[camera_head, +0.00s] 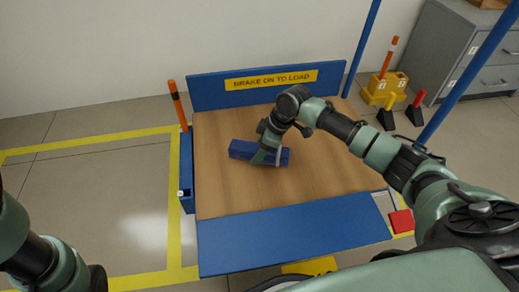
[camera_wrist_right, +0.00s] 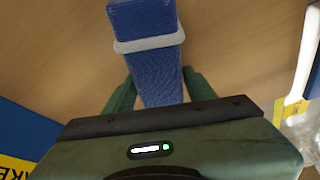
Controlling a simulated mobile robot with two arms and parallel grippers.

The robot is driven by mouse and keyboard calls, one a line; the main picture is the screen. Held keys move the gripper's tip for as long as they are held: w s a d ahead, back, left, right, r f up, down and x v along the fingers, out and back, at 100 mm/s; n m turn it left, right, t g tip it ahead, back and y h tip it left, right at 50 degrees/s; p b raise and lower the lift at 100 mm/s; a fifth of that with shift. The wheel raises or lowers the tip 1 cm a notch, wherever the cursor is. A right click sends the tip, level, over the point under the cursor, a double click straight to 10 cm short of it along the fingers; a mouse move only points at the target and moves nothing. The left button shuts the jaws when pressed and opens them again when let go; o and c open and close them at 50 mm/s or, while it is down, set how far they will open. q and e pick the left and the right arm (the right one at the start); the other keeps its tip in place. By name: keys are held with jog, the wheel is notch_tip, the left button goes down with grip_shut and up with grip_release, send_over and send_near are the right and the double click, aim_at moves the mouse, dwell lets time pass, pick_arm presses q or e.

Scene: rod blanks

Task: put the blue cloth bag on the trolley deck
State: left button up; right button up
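The blue cloth bag (camera_head: 243,149) lies lengthwise across the middle of the trolley's wood-coloured deck (camera_head: 320,178) in the head view. I cannot tell whether it rests on the deck or hangs just above it. In the right wrist view the bag (camera_wrist_right: 158,80) has a pale grey band around it. My right gripper (camera_wrist_right: 160,82) has one finger on each side of the bag, with no clear gap. In the head view the right gripper (camera_head: 266,153) points down at the bag and hides part of it. My left gripper is out of view; only my left arm shows at lower left.
A blue back panel (camera_head: 205,92) with a yellow sign (camera_head: 270,79) stands behind the deck. A blue side bin (camera_head: 187,170) and an orange-black post (camera_head: 177,105) are at its left. A blue flap (camera_head: 290,232) lies in front. Bare deck surrounds the bag.

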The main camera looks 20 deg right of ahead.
jog(key=shift+o, duration=1.2)
